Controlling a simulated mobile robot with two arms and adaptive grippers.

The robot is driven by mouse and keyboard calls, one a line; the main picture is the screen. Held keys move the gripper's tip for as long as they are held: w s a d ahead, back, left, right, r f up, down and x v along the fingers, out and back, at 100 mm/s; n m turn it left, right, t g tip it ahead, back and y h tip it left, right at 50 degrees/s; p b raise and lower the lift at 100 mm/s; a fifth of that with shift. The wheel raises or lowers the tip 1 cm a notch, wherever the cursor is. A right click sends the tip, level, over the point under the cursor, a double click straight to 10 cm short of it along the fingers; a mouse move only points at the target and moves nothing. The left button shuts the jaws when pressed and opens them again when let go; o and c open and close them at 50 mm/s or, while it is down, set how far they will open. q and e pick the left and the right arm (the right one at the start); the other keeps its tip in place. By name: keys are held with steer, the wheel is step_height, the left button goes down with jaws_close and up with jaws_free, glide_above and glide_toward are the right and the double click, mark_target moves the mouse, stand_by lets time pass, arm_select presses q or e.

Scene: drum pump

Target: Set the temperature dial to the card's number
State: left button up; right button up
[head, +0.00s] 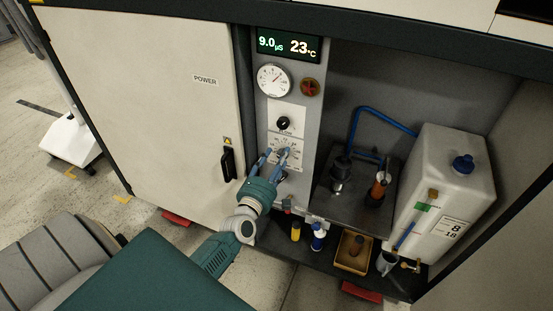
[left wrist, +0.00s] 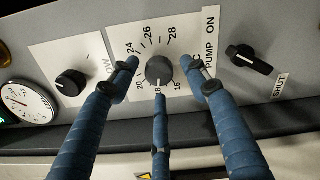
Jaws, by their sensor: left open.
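The temperature dial (left wrist: 159,70) is a dark round knob on a white scale plate marked from 16 to 28. A pale mark on its lower edge appears to point near 18. My left gripper (head: 278,156) is open in front of the dial. Its three blue fingers spread around the knob in the left wrist view; contact is unclear. In the head view the fingers partly cover the dial. The card (head: 450,229) on the white tank shows 8 above 18. My right gripper is out of view.
A display (head: 289,46) reads 9.0 µS and 23 °C. Another black knob (left wrist: 71,84) and a pump switch (left wrist: 249,59) flank the dial. A round gauge (head: 273,79) is above. The white tank (head: 436,170), bottles and a wooden tray (head: 342,262) stand right and below.

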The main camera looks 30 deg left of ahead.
arm_select(q)
steer(key=v, duration=1.2)
steer(key=shift+f, duration=0.15)
steer(key=s+d+f+m+g+h, duration=0.1)
steer(key=s+d+f+m+g, duration=0.3)
steer(key=f, duration=0.7)
steer(key=s+d+f+m+g+h, duration=0.15)
steer(key=s+f+m, duration=0.35)
steer(key=f, duration=0.5)
steer(key=s+d+f+m+g+h, duration=0.1)
steer(key=s+d+f+m+g, duration=0.3)
steer(key=f, duration=0.7)
steer(key=s+d+f+m+g, duration=0.2)
steer(key=s+f+m, duration=0.6)
steer(key=s+f, duration=0.4)
steer(key=shift+s+d+m+g+h, duration=0.3)
steer(key=shift+s+g+h, duration=0.15)
steer(key=shift+s+g, duration=0.3)
steer(key=s+f+m+g, duration=0.1)
steer(key=s+m, duration=0.1)
steer(key=s, duration=0.2)
steer(key=s+f+m+g, duration=0.1)
steer(key=s+f+m, duration=0.1)
steer(key=s, duration=0.3)
steer(key=s+f+m+g, duration=0.1)
steer(key=s+m, duration=0.1)
steer(key=s, duration=0.2)
steer(key=shift+s+f+g+y, duration=0.3)
steer(key=shift+s+f, duration=0.05)
steer(key=shift+c, duration=0.2)
